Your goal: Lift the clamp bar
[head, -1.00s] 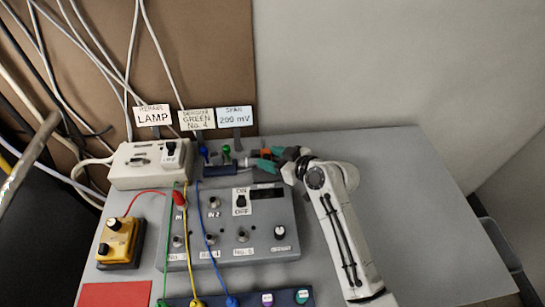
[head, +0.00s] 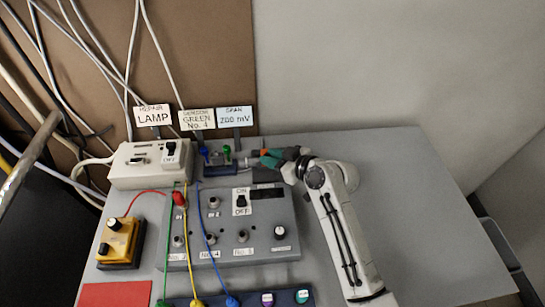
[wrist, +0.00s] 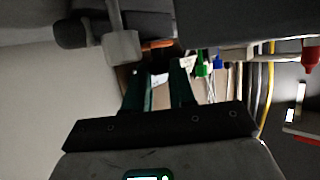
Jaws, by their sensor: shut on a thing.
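A small dark blue fixture (head: 217,171) with a blue plug (head: 204,154) and a green plug (head: 227,151) stands at the back of the bench. My gripper (head: 252,163) reaches it from the right, with its fingers level with the fixture's right side. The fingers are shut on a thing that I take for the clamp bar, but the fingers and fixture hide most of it. In the wrist view an orange part (wrist: 159,44) shows beyond the fingertips of my gripper (wrist: 160,62). The blue plug (wrist: 217,61) and green plug (wrist: 202,68) hang to the right of the fingers.
A grey control box (head: 270,227) stands in front of the fixture. A white switch box (head: 130,166) is to the left, and a yellow box (head: 118,240) is front left. Label signs (head: 235,117) stand behind. Wires cross the control box. The bench right of my arm is clear.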

